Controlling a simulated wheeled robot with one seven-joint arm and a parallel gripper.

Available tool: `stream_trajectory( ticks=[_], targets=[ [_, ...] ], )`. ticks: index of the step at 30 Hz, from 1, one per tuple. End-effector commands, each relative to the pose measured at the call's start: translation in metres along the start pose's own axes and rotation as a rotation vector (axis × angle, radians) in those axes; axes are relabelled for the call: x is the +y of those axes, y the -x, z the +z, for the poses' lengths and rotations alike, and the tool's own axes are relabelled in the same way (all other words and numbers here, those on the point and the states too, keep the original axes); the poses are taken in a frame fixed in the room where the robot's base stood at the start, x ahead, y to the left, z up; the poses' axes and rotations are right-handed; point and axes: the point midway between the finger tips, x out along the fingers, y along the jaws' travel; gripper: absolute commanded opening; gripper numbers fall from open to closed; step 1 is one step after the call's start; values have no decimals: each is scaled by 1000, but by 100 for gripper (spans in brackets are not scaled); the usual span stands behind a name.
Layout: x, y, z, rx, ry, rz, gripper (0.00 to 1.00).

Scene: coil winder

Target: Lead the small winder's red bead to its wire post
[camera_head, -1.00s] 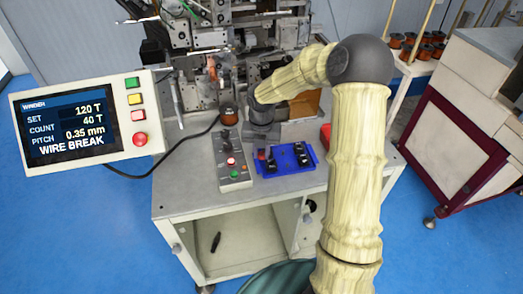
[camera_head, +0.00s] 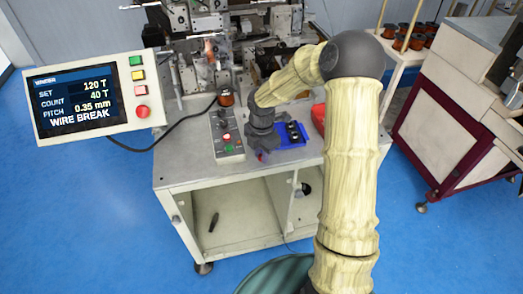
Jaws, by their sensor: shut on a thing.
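My gripper (camera_head: 262,151) is pointed down at the near left side of a blue base (camera_head: 291,146) on the machine's grey table. It is shut on a small red piece, which looks like the red bead (camera_head: 261,155) and shows only partly below the fingers. The blue base carries black parts (camera_head: 293,131) and looks like the small winder. My gripper hides its left part. I cannot make out the wire post or any wire at this size.
A grey control box (camera_head: 226,138) with buttons stands just left of my gripper. A copper spool (camera_head: 226,98) is behind it, and a red object (camera_head: 318,118) is right of the base. The screen (camera_head: 80,102) reads WIRE BREAK. The front table strip (camera_head: 215,175) is clear.

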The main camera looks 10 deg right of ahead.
Motion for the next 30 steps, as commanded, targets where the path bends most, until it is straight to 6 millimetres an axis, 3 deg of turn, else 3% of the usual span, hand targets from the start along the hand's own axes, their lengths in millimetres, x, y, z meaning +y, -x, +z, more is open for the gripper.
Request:
stream_trajectory(
  ticks=[30],
  targets=[
    [-18,-56,-9,-3,-1743,1,0]
  ],
)
